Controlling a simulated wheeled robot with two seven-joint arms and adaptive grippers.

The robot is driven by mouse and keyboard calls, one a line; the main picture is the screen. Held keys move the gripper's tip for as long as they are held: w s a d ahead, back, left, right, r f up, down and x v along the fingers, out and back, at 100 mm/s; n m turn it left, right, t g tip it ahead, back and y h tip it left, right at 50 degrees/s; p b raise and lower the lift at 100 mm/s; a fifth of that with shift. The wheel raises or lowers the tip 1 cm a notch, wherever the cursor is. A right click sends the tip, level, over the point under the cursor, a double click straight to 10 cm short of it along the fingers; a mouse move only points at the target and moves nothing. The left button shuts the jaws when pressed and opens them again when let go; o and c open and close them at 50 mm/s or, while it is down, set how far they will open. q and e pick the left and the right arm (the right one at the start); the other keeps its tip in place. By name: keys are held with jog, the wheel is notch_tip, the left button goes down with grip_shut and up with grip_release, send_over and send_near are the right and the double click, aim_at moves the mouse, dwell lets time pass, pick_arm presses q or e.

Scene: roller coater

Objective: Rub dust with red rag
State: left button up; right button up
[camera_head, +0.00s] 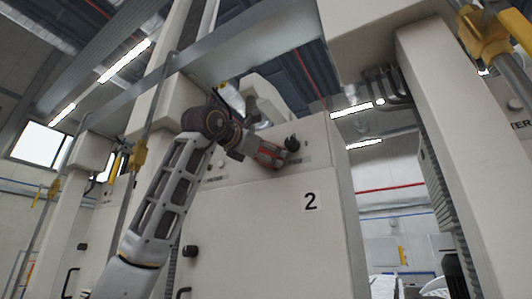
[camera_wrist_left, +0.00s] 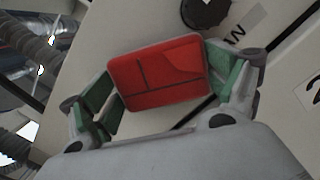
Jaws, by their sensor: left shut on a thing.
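The red rag (camera_wrist_left: 158,76) is a folded red block between the fingers of my left gripper (camera_wrist_left: 165,88) in the left wrist view. The green finger pads close on its two sides. In the head view the rag (camera_head: 267,155) is small and partly covered by my left gripper (camera_head: 262,152). It is at the upper front of the cream cabinet marked 2 (camera_head: 270,220), beside a black knob (camera_head: 292,143). I cannot tell whether the rag touches the panel. No dust can be made out. My right gripper is not in view.
The black knob (camera_wrist_left: 205,12) sits just beyond the rag in the left wrist view. A metal rail (camera_head: 245,45) crosses above my left arm. Cream columns (camera_head: 440,130) and yellow brackets (camera_head: 484,35) stand at the right. Grey hoses (camera_wrist_left: 35,40) show at the wrist view's left.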

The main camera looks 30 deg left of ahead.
aim_at(251, 160)
pick_arm(q)
jog(key=shift+w+a, duration=0.2)
jog(key=shift+a, duration=1.55)
jog(key=shift+a, duration=0.1)
jog(key=shift+w+a, duration=0.15)
jog(key=shift+a, duration=1.65)
jog(key=shift+r, duration=1.3)
jog(key=shift+d, duration=0.15)
jog(key=shift+s+d, duration=0.2)
jog(key=shift+d, duration=1.55)
jog(key=shift+d, duration=0.1)
